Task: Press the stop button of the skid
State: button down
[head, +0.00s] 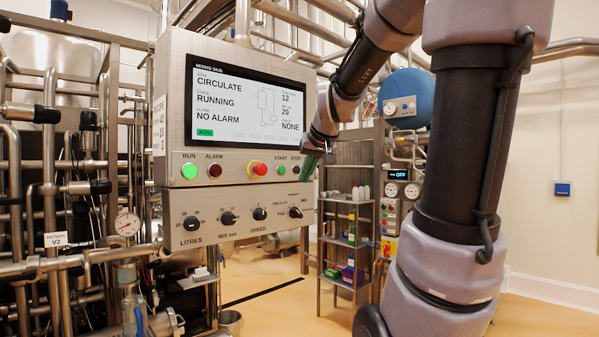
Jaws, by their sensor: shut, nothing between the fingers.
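The skid's control panel (225,120) faces me, with a screen (245,106) reading CIRCULATE, RUNNING and NO ALARM. The stop button (296,170), small and dark, sits at the right end of the panel's button row, under the label STOP. The start button (282,170), green, is just left of it. My wrist covers the area just right of the panel.
A red emergency button (259,169) on a yellow base, a green run lamp (189,170) and a red alarm lamp (214,170) share the row. A lower box (238,214) carries several black knobs. Steel pipes crowd the left; a shelf rack (347,240) stands behind, right.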

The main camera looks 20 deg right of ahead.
aim_at(297, 170)
jog(key=w+d+r+t+h, duration=0.1)
jog(key=w+d+h, duration=0.1)
jog(key=w+d, duration=1)
jog(key=shift+w+r+n, duration=0.3)
jog(key=shift+w+n, duration=0.1)
jog(key=shift+w, duration=0.25)
jog(key=w+a, duration=0.3)
jog(key=w, duration=0.5)
jog(key=shift+w, duration=0.15)
dwell(1.1)
jog(key=shift+w+a, duration=0.15)
jog(key=shift+w, duration=0.2)
jog(key=shift+w+a, duration=0.1)
jog(key=shift+w, duration=0.25)
dwell(0.6)
jog(key=shift+s, duration=0.1)
jog(key=shift+s+d, duration=0.25)
jog(key=shift+s, duration=0.4)
